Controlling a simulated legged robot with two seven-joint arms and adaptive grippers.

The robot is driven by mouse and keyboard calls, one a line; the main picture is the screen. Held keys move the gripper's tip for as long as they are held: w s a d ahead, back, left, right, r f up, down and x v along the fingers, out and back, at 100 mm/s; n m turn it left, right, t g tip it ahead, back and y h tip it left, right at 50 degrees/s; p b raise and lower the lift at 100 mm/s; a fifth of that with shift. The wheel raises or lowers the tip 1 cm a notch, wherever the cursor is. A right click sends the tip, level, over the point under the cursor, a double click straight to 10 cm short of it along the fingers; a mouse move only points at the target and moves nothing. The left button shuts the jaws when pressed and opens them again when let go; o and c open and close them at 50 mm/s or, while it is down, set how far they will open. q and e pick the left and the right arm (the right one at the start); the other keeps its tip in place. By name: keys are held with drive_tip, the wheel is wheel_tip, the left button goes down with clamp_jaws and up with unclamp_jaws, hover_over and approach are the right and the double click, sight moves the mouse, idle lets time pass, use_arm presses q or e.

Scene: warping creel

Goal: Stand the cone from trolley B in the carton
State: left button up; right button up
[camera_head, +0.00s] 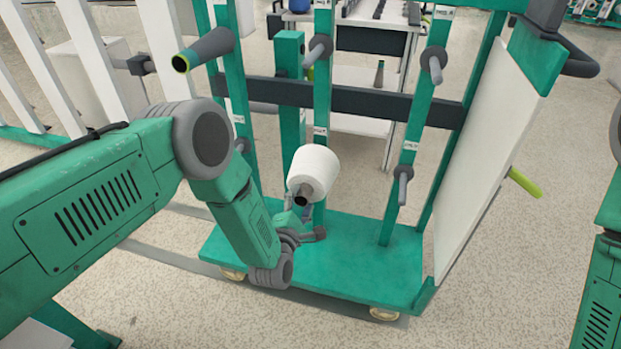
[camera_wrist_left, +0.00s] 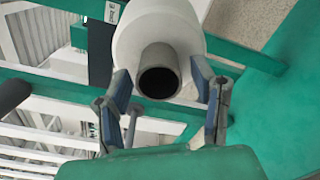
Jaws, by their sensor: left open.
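A white yarn cone (camera_head: 315,168) sits on a post of the green trolley (camera_head: 350,262), its dark tube end facing me. In the left wrist view the cone (camera_wrist_left: 128,42) fills the upper middle, with its open grey tube (camera_wrist_left: 160,75) pointing at the camera. My left gripper (camera_head: 298,203) is at the tube end of the cone. In the wrist view its fingers (camera_wrist_left: 160,88) are spread on either side of the tube, with gaps showing. My right gripper is out of view; only part of that arm shows at the right edge. I see no carton.
Other pegs (camera_head: 432,64) stick out from the trolley's posts. A dark tube (camera_head: 205,48) is on the upper left one. A white panel (camera_head: 495,155) closes the trolley's right side. White slats (camera_head: 95,60) stand at left. Speckled floor (camera_head: 480,310) is clear in front.

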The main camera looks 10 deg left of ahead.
use_arm(q)
drive_tip(key=shift+r, duration=0.1)
clamp_jaws()
drive_tip(key=shift+s, duration=0.25)
drive_tip(key=shift+s+p, duration=0.25)
drive_tip(key=shift+p, duration=0.1)
